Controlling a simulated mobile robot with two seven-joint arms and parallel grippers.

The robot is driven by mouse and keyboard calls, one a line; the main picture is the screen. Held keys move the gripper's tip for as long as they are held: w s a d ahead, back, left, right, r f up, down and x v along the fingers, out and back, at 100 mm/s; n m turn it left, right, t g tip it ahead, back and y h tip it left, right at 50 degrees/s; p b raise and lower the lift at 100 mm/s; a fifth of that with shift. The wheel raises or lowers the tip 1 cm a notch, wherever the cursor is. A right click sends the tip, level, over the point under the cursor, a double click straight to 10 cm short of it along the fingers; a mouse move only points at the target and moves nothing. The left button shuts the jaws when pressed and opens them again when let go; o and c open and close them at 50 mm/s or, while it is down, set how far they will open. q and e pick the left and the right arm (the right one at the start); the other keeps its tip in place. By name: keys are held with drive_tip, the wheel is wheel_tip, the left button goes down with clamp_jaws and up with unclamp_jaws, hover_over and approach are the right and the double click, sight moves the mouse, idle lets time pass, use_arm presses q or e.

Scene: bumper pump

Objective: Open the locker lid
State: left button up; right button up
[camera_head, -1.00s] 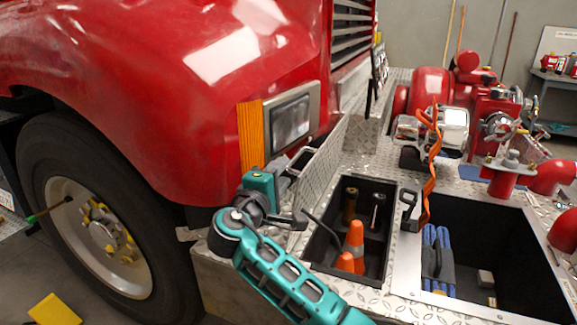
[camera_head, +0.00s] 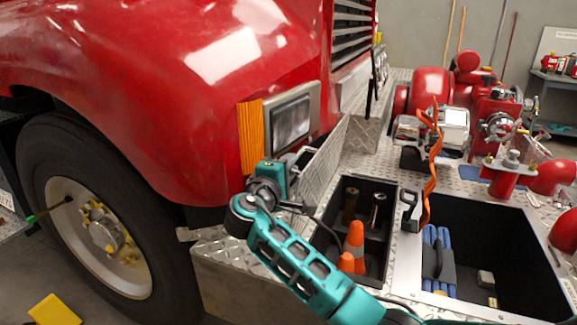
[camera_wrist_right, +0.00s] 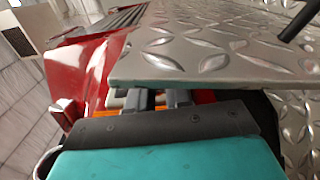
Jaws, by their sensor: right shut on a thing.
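The locker lid (camera_head: 328,155) is a diamond-plate metal panel. It stands raised and steeply tilted along the left side of the open locker compartment (camera_head: 388,225), between it and the red truck. My right gripper (camera_head: 300,156) is shut on the lid's edge, on the truck side. In the right wrist view, the lid (camera_wrist_right: 225,55) fills the upper right and its edge lies at my right gripper's fingers (camera_wrist_right: 160,98). The fingertips are partly hidden by the lid and the gripper's dark body. My left gripper does not show.
The compartment holds orange cones (camera_head: 355,240) and cylindrical nozzles (camera_head: 376,209). A larger open bay to the right holds a blue item (camera_head: 438,258). An orange strap (camera_head: 431,165) hangs nearby. The truck's headlight (camera_head: 290,122) and red fender are close beside my gripper.

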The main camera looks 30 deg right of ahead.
sight(307, 170)
drive_tip(key=shift+r, duration=0.15)
clamp_jaws()
drive_tip(key=shift+s+d+m, duration=1.1)
drive_tip(key=shift+s+d, duration=0.35)
drive_tip(key=shift+s, duration=0.1)
drive_tip(key=o, duration=0.6)
unclamp_jaws()
